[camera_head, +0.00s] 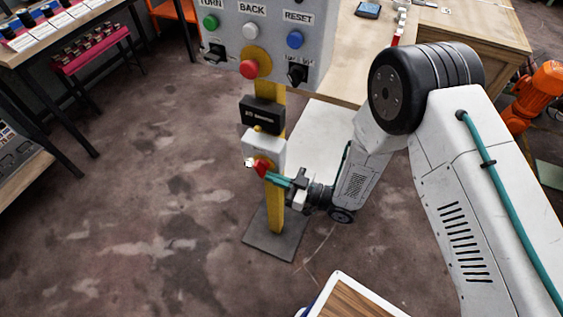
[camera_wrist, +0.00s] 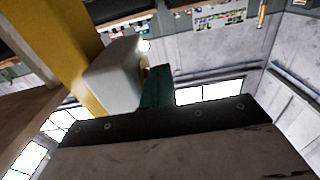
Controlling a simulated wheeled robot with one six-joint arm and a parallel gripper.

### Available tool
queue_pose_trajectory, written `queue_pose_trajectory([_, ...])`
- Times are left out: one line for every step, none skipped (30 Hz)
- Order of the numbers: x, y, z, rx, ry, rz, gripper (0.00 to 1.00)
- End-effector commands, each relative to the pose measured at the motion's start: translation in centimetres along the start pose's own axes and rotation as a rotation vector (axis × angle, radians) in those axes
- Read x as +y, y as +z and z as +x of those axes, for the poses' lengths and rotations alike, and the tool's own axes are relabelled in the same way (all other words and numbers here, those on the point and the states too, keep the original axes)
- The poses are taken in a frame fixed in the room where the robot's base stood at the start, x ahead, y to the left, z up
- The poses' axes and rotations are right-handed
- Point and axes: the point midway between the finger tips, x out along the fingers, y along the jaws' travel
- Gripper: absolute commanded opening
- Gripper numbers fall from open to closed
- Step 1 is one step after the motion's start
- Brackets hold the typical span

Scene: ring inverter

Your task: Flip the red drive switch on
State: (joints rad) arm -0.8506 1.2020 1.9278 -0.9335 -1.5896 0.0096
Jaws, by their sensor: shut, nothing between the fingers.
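The red drive switch (camera_head: 261,168) is on a white box (camera_head: 264,147) low on a yellow post. My gripper (camera_head: 270,177) reaches in from the right with its teal fingers shut, their tips at or very near the red switch. Whether they touch it is not clear. In the wrist view the white box (camera_wrist: 112,75) is at the upper left, and the teal fingers (camera_wrist: 157,86) point up beside it. Only a sliver of red shows at the fingertips there, so most of the switch is hidden. A small white light glows beside the switch.
A grey control panel (camera_head: 285,60) with several buttons and a red stop knob (camera_head: 249,69) is above the box. A black labelled box (camera_head: 262,114) is between them. The post stands on a dark base plate (camera_head: 275,236). The floor to the left is clear.

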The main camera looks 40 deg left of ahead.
Motion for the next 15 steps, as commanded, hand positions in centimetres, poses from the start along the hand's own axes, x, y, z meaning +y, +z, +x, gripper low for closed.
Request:
queue_pose_trajectory([0.0,0.2,0.1,0.0,-0.001,0.0,0.0])
queue_pose_trajectory([0.0,0.3,0.2,0.0,-0.001,0.0,0.0])
queue_pose_trajectory([0.0,0.3,0.2,0.0,0.0,0.0,0.0])
queue_pose_trajectory([0.0,0.3,0.2,0.0,0.0,-0.001,0.0])
queue_pose_trajectory([0.0,0.3,0.2,0.0,0.0,0.0,0.0])
queue_pose_trajectory([0.0,0.3,0.1,0.0,0.001,0.0,0.0])
queue_pose_trajectory([0.0,0.3,0.1,0.0,0.001,0.0,0.0])
queue_pose_trajectory([0.1,0.3,0.1,-0.001,0.001,0.0,0.0])
queue_pose_trajectory([0.1,0.3,0.1,-0.001,0.001,0.0,0.0])
queue_pose_trajectory([0.0,0.2,0.0,-0.001,0.001,0.0,0.0])
queue_pose_trajectory([0.0,0.2,-0.1,-0.001,0.001,0.0,0.0])
queue_pose_trajectory([0.0,0.1,-0.3,-0.001,0.0,0.0,0.0])
queue_pose_trajectory([-0.1,0.1,-0.6,-0.001,-0.001,0.001,0.0])
queue_pose_trajectory([-0.1,-0.1,-0.9,-0.001,-0.001,0.001,0.0])
queue_pose_trajectory([-0.2,-0.2,-1.3,-0.001,-0.003,0.001,0.0])
